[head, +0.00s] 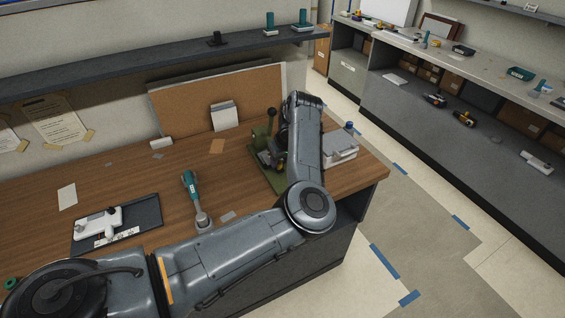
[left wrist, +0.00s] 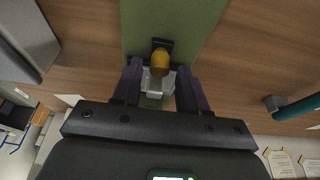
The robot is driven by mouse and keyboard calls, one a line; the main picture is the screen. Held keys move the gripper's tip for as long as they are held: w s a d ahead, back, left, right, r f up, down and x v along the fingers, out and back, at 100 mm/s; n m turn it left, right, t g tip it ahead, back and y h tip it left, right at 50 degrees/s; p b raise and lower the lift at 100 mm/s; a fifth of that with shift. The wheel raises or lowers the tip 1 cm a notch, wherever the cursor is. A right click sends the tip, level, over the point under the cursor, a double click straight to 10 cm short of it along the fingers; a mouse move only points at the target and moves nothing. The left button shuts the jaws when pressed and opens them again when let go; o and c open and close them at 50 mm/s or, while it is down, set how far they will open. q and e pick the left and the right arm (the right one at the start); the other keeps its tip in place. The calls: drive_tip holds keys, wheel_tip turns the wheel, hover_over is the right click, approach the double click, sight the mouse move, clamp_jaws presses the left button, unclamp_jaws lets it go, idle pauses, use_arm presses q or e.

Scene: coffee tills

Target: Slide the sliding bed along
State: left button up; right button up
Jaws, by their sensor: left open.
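A green machine (head: 258,150) with a black ball-topped lever stands on the wooden counter at the right, partly hidden behind my left arm. In the left wrist view its flat green base (left wrist: 195,20) runs up the middle. A yellow-brown knob (left wrist: 160,60) on a dark mount stands over it, with a pale, shiny block (left wrist: 153,86) just below; I cannot tell for sure which part is the sliding bed. My left gripper (left wrist: 158,70) is open, its two dark fingers on either side of the knob and pale block, with no clear grip. My right gripper is out of view.
A grey-white device (head: 340,148) stands right of my arm near the counter's end. A teal-handled tool (head: 191,187) and a white device on a dark tray (head: 152,211) lie to the left. A corkboard (head: 170,105) leans behind. The counter between is mostly clear.

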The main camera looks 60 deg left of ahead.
use_arm(q)
drive_tip(key=shift+b+x, duration=0.6)
drive_tip(key=shift+x, duration=0.5)
drive_tip(key=shift+d+r+p, duration=0.1)
drive_tip(key=shift+r+p, duration=0.2)
drive_tip(key=shift+p, duration=0.05)
drive_tip(key=shift+c, duration=0.7)
clamp_jaws()
drive_tip(key=shift+s+d+r+p, duration=0.1)
drive_tip(key=shift+d+p, duration=0.55)
drive_tip(key=shift+d, duration=0.35)
drive_tip(key=shift+s+d+r+p, duration=0.1)
drive_tip(key=shift+d+p, duration=0.5)
drive_tip(key=shift+d, duration=0.45)
drive_tip(key=shift+s+d+p, duration=0.2)
drive_tip(key=shift+d+p, duration=0.75)
drive_tip(key=shift+d, duration=0.95)
drive_tip(key=shift+o, duration=1.9)
unclamp_jaws()
drive_tip(key=shift+a+f, duration=0.1)
drive_tip(key=shift+f, duration=0.05)
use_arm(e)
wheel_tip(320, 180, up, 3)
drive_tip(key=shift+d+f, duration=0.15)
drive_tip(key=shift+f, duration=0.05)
